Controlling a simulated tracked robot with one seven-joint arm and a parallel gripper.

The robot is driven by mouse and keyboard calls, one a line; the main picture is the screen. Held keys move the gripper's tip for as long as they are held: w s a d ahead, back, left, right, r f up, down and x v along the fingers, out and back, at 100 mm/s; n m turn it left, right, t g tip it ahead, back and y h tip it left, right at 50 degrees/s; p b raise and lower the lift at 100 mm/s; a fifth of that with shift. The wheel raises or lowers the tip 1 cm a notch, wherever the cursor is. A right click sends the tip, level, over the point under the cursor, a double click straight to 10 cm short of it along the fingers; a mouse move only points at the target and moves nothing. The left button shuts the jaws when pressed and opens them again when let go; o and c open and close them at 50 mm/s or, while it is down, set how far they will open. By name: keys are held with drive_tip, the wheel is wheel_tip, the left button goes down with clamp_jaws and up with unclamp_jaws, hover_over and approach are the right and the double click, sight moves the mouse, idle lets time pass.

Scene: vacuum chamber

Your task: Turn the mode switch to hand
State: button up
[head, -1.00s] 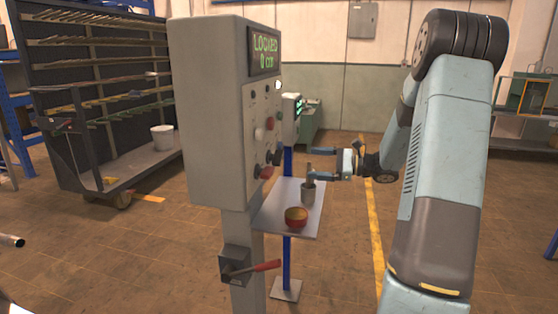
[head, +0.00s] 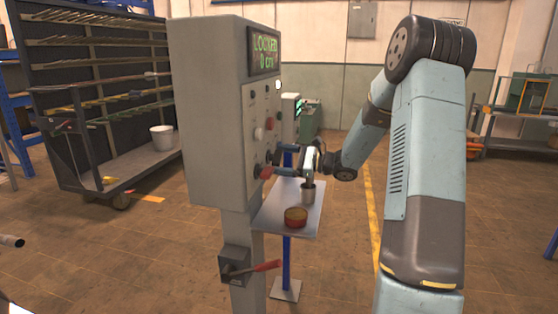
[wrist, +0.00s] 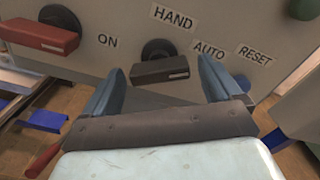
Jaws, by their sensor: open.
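The mode switch (wrist: 158,70) is a black bar knob on a round black base on the grey panel. It lies nearly level in the wrist view, with a pale mark near its right end. The HAND label (wrist: 172,18) is above it and the AUTO label (wrist: 208,49) is to its upper right. My gripper (wrist: 161,67) is open, with one blue finger on each side of the knob. Whether the fingers touch it I cannot tell. In the head view my gripper (head: 279,159) is at the panel's lower controls, hiding part of them.
A red bar switch (wrist: 40,36) with an ON label sits left of the mode switch. A red-handled lever (head: 266,266) is on the post.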

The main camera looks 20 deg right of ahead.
drive_tip(key=shift+w+a, duration=0.3)
drive_tip(key=shift+a, duration=0.25)
drive_tip(key=c, duration=1)
